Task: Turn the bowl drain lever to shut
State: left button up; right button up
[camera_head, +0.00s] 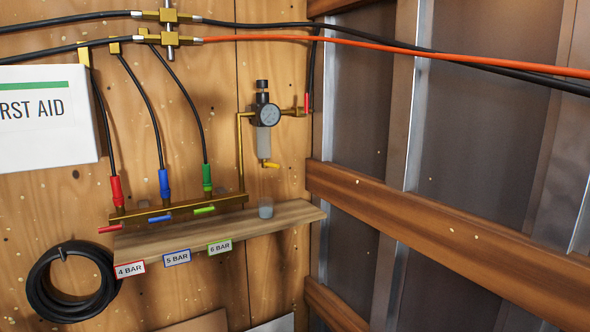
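A filter regulator (266,113) with a round gauge is mounted on the plywood wall. A clear bowl (264,145) hangs below it. A small yellow lever (271,165) sits at the bottom of the bowl and points to the right, tilted slightly down. This looks like the bowl drain lever. A small translucent cup (265,210) stands on the wooden shelf (285,215) below it. Neither of my grippers is in view.
A brass manifold (180,208) with red, blue and green handles runs above the shelf, which has 4, 5 and 6 BAR tags. Black hoses and an orange hose (400,48) cross overhead. A timber rail (430,225) is at right, a coiled hose (40,290) lower left.

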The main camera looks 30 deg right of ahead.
aim_at(274, 165)
jog(key=z, duration=0.9)
